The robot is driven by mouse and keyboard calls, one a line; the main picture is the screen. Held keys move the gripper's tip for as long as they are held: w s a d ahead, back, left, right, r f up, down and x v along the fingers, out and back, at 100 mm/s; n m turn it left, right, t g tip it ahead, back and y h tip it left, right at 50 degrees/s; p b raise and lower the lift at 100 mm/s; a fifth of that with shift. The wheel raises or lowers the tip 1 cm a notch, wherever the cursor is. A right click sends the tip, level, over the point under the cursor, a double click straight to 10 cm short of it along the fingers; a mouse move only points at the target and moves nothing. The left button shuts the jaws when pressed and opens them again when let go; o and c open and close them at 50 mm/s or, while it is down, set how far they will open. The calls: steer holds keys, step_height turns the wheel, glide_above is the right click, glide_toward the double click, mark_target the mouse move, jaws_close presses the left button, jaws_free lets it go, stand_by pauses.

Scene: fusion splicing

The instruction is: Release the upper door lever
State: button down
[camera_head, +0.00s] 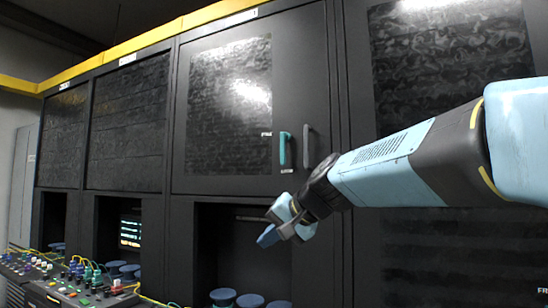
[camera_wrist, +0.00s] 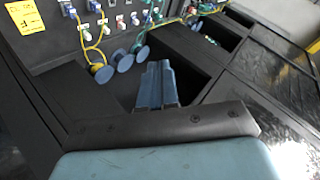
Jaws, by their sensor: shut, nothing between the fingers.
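A teal lever (camera_head: 284,149) stands upright near the right edge of the upper cabinet door (camera_head: 228,110). A small white label sits left of it and another just below it. My gripper (camera_head: 268,237) is below and slightly left of the lever, clear of it, in front of the open bay under the door. Its blue fingers are together and empty, pointing down and left. In the wrist view the closed fingers (camera_wrist: 157,82) point over dark cabinet panels and an opening; I cannot make out the lever there.
A grey handle (camera_head: 306,146) is just right of the lever. A console (camera_head: 80,290) with coloured plugs and yellow cables is at lower left. A small lit screen (camera_head: 130,231) shows in another bay.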

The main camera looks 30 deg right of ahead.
steer(key=w+d+r+m+t, duration=0.55)
steer(key=w+d+r, duration=0.35)
steer(key=r, duration=0.4)
steer(key=m+t+h, duration=0.3)
steer(key=m, duration=0.2)
glide_toward(284, 149)
steer(key=s+d+f, duration=0.2)
steer(key=s, duration=0.1)
steer(key=shift+g, duration=0.25)
steer(key=w, duration=1)
steer(key=shift+a, duration=0.35)
